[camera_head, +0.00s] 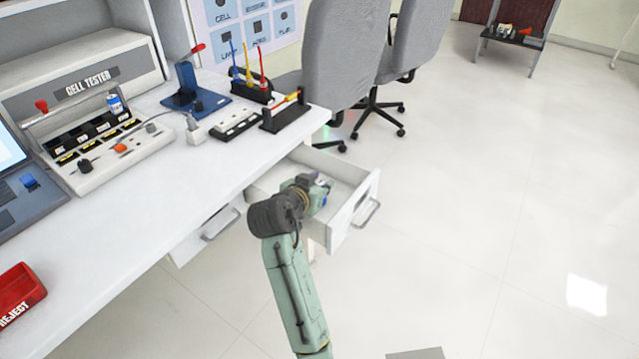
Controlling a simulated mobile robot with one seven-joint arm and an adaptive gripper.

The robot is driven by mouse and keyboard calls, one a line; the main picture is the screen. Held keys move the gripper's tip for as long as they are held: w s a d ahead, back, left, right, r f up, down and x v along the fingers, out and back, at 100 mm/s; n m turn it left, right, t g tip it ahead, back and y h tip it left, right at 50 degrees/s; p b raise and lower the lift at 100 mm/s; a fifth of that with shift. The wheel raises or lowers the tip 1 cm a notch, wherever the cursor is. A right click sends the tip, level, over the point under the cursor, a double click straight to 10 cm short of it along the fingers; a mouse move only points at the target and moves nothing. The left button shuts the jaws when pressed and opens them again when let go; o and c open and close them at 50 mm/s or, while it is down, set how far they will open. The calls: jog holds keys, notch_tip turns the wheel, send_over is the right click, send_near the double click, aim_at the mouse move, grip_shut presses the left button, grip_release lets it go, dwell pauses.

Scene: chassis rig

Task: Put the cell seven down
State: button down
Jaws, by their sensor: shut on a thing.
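My gripper (318,190) is over the open drawer (357,208) on the right side of the bench. It is shut on a small blue and white thing, taken as cell seven (321,181), mostly hidden by the fingers and wrist. Its label cannot be read. I cannot tell whether it touches the drawer floor. Another blue and white cell (115,104) stands upright on the cell tester (105,165) at the left.
The white bench top (150,210) has clear room in front of the tester. A red reject bin (18,292) sits at the left. A blue press (190,95), tool holder (252,90) and black racks (285,112) stand farther back. Grey chairs (345,50) are behind the drawer.

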jog(key=shift+f, duration=0.15)
jog(key=c, duration=1.3)
grip_release()
jog(key=shift+r, duration=0.3)
jog(key=shift+s+a, duration=0.2)
jog(key=shift+s, duration=0.1)
jog(key=b+v, duration=0.1)
jog(key=v, duration=1)
jog(key=shift+s+r, duration=0.15)
